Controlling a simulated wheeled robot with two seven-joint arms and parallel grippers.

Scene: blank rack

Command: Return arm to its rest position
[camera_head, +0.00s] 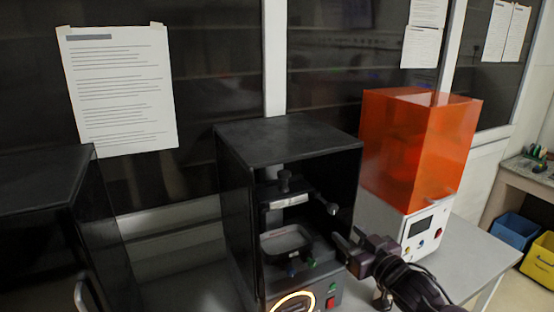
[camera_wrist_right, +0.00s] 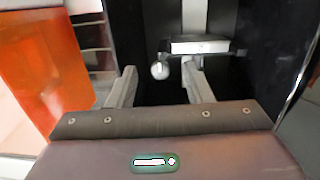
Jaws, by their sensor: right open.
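My right gripper (camera_head: 346,236) comes in from the lower right and is in front of the open black machine (camera_head: 290,140). Its two fingers stand apart with nothing between them. In the right wrist view, the right gripper (camera_wrist_right: 158,75) also shows spread, empty fingers, pointing toward a light metal block (camera_wrist_right: 200,46) and a round knob (camera_wrist_right: 160,70) in the machine. I cannot tell whether a finger touches the knob. My left gripper is out of view.
An orange-hooded machine (camera_head: 415,150) stands to the right, close beside my right arm. Another black cabinet (camera_head: 40,185) is at the left. A shallow tray (camera_head: 286,242) sits inside the middle machine. Blue (camera_head: 514,232) and yellow bins are at far right.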

